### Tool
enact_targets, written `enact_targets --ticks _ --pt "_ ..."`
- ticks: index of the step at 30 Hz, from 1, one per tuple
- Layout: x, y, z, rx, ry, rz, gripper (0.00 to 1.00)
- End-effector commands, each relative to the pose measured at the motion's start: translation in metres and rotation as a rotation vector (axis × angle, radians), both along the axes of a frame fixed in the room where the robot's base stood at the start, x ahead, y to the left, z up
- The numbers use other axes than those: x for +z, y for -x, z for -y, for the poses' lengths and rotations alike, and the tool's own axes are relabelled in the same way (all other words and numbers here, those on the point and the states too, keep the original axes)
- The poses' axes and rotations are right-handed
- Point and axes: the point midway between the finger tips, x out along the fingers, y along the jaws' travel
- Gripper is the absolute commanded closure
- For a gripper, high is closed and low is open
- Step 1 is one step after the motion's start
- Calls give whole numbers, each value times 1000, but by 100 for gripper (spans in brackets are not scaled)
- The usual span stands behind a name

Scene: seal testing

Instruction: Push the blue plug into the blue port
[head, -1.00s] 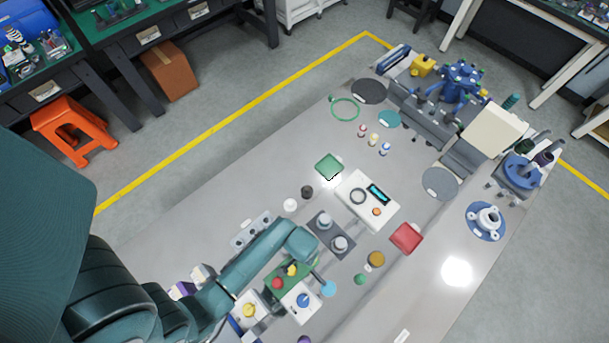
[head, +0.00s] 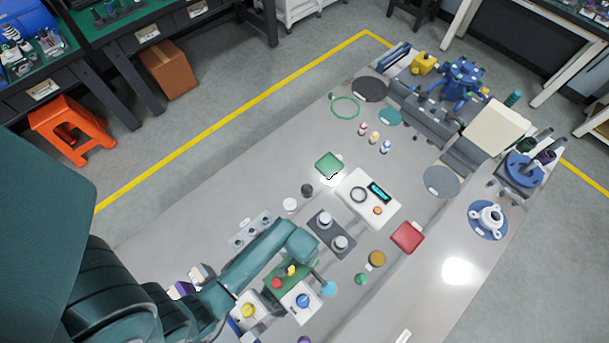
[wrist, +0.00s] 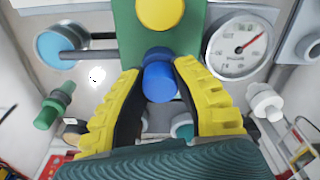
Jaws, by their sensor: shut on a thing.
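My gripper (wrist: 160,76) has its two yellow-padded fingers closed on the sides of the blue plug (wrist: 160,84). The plug is a short blue cylinder with its round end facing the wrist camera. Right behind it, a blue ring-like part, seemingly the blue port (wrist: 157,53), shows on the green panel (wrist: 137,35). The plug appears lined up with this part and overlaps it in the picture; I cannot tell how deep it sits. In the head view the green panel (head: 272,292) is in front of my arm's end, and my fingers are hidden there.
In the wrist view a yellow round part (wrist: 160,12) is above the blue port. A gauge (wrist: 240,46) is at right, a light-blue disc (wrist: 52,47) at left. A green plug (wrist: 52,106) and a white plug (wrist: 265,102) stand either side. Other fittings crowd the table.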

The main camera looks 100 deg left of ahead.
Motion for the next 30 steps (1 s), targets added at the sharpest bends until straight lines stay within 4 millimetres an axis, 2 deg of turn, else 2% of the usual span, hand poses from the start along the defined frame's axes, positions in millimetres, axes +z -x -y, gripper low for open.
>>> enact_targets --ticks 6,7,11,20,30 --pt "-6 0 0 0 1 0 100" --pt "-6 0 0 0 1 0 71" --pt "-5 0 0 0 1 0 46" --pt "-3 0 0 0 1 0 46" --pt "39 0 1 0 2 -1 46"
